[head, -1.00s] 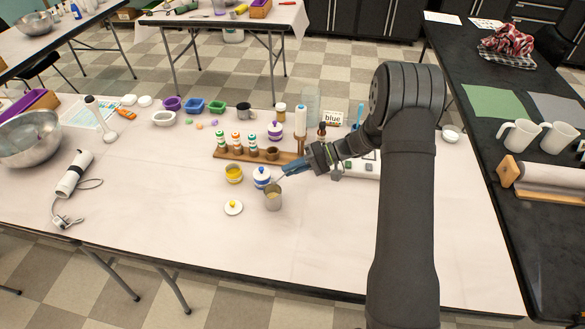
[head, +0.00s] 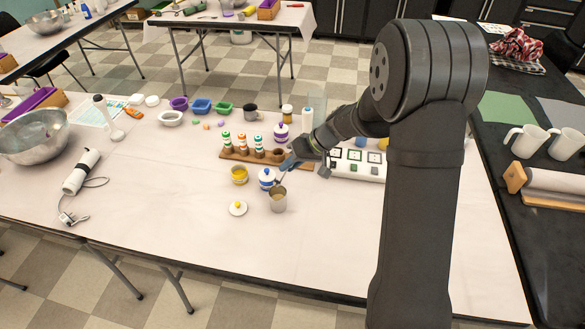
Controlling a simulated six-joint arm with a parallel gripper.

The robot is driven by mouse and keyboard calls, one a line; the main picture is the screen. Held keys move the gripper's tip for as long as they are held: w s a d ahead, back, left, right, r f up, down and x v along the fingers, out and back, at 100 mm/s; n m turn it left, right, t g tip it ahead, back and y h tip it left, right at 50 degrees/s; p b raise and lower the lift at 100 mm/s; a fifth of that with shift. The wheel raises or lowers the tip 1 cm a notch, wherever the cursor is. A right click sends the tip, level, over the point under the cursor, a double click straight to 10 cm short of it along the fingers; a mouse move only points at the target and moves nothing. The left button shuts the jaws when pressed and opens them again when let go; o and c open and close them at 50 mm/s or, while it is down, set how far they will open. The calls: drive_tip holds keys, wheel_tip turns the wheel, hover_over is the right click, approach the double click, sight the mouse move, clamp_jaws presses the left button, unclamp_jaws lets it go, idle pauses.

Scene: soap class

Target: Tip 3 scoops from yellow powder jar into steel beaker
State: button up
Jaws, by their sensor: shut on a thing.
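The yellow powder jar (head: 239,176) stands open on the white table, with yellow showing inside. Its white lid with a yellow knob (head: 238,208) lies in front of it. The steel beaker (head: 279,204) stands upright to the right of the lid; its contents are too small to make out. My gripper (head: 288,164) is above and slightly behind the beaker, shut on a thin scoop (head: 280,178) that slants down toward the beaker's mouth. I cannot tell whether the scoop holds powder.
A lidded blue-and-white jar (head: 267,180) stands close behind the beaker, between it and the yellow jar. A wooden rack (head: 236,156) of small bottles is behind. A white panel (head: 357,165) sits to the right, partly behind my arm. The table front is clear.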

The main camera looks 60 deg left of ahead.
sight(280, 182)
drive_tip(key=shift+s+r+t, duration=0.2)
drive_tip(key=shift+r+t, duration=0.35)
drive_tip(key=shift+t, duration=0.05)
drive_tip(key=shift+s+r+n+t, duration=0.3)
drive_tip(key=shift+s+t, duration=0.2)
drive_tip(key=shift+t, duration=0.3)
drive_tip(key=shift+s+r+n+t, duration=0.15)
drive_tip(key=shift+s+r+t, duration=0.35)
drive_tip(key=shift+t, duration=0.3)
drive_tip(key=shift+s+r+n+t, duration=0.25)
drive_tip(key=shift+s+t, duration=0.3)
drive_tip(key=shift+t, duration=0.25)
